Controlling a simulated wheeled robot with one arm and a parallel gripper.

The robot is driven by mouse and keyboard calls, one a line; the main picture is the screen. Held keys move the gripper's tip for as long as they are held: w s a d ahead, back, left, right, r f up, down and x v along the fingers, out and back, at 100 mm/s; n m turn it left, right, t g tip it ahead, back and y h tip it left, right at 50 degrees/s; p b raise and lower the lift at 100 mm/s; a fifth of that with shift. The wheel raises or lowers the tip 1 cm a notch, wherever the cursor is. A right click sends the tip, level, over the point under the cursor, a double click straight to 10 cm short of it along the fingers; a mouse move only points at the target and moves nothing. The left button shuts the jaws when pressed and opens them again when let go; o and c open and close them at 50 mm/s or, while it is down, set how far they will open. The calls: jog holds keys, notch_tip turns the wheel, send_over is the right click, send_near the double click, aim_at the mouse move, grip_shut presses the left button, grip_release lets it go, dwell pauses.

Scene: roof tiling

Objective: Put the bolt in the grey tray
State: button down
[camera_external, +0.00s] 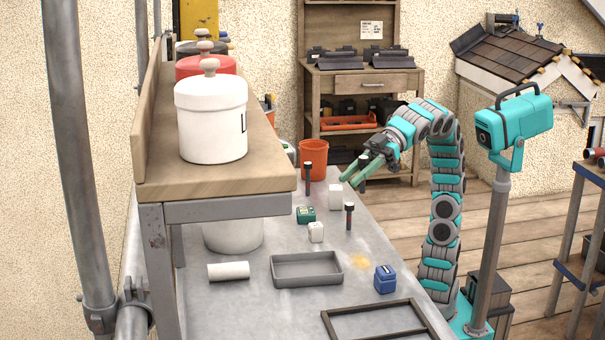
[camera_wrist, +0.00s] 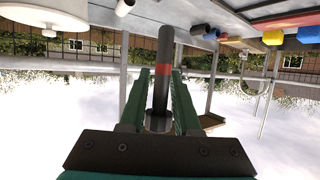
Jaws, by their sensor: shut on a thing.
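My gripper (camera_external: 353,182) is raised above the far right part of the grey workbench, its green fingers slanting down to the left. In the wrist view my gripper (camera_wrist: 161,85) is shut on a dark bolt (camera_wrist: 164,50) with a red band. The bolt lies between the two green fingers, its round end nearer the palm and its shaft reaching past the fingertips. The grey tray (camera_external: 306,283) sits on the workbench, nearer the camera and left of my gripper. It looks empty.
Two dark bolt-like things stand on the bench, one at the back (camera_external: 308,180) and one below my gripper (camera_external: 349,216). Around the tray are a green box (camera_external: 305,215), white block (camera_external: 316,232), blue box (camera_external: 385,279), white cylinder (camera_external: 228,271) and dark frame (camera_external: 372,308). A shelf (camera_external: 217,185) overhangs left.

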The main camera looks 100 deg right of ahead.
notch_tip(320, 180, down, 6)
jog(key=w+d+n+g+y, duration=0.1)
jog(key=w+d+n+y, duration=0.1)
jog(key=n+g+y+p, duration=0.1)
jog(key=n+g+y, duration=0.1)
send_over(306, 270)
jog(key=w+a, duration=0.2)
jog(key=a, duration=0.1)
jog(key=f, duration=0.6)
jog(key=shift+a+f, duration=0.15)
jog(key=shift+a, duration=0.05)
jog(key=shift+w+f, duration=0.1)
jog(key=shift+f+b, duration=0.3)
jog(key=shift+f, duration=1.4)
jog(key=shift+f, duration=0.2)
jog(key=c, duration=0.6)
grip_release()
